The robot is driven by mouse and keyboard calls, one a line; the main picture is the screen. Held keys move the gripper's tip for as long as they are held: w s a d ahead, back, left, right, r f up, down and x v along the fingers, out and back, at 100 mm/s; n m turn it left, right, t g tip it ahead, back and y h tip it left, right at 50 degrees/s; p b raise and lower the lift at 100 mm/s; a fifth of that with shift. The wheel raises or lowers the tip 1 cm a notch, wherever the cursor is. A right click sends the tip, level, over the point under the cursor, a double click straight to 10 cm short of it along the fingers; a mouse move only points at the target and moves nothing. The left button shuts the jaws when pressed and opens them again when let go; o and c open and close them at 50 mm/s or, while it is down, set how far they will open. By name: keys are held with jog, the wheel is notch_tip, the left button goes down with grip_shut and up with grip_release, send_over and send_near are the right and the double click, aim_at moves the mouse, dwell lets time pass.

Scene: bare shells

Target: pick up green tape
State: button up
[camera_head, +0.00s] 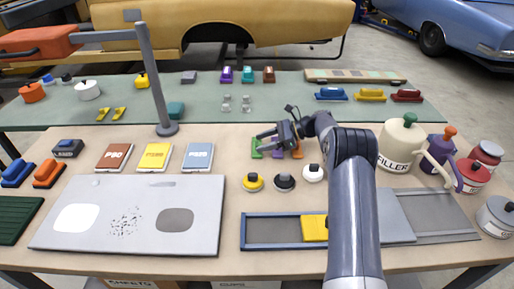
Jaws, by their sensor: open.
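A small green item (256,151), which looks like the green tape, stands on the near table and is partly hidden by my gripper. My gripper (262,143) is open, with its fingers pointing left, over or just in front of the green item. I cannot tell whether they touch it. A purple item (277,154) and an orange item (297,153) stand in a row to its right, partly covered by my gripper and wrist.
Yellow, black and white round-based pieces (284,182) stand in front of the row. Labelled sandpaper packs (156,158) lie to the left, near a grey lamp post (158,90). A grey panel (135,212) lies front left. A cream filler can (401,145) stands right.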

jog(key=shift+a+f, duration=0.2)
jog(key=shift+a, duration=0.4)
jog(key=shift+c, duration=0.3)
jog(key=c, duration=1)
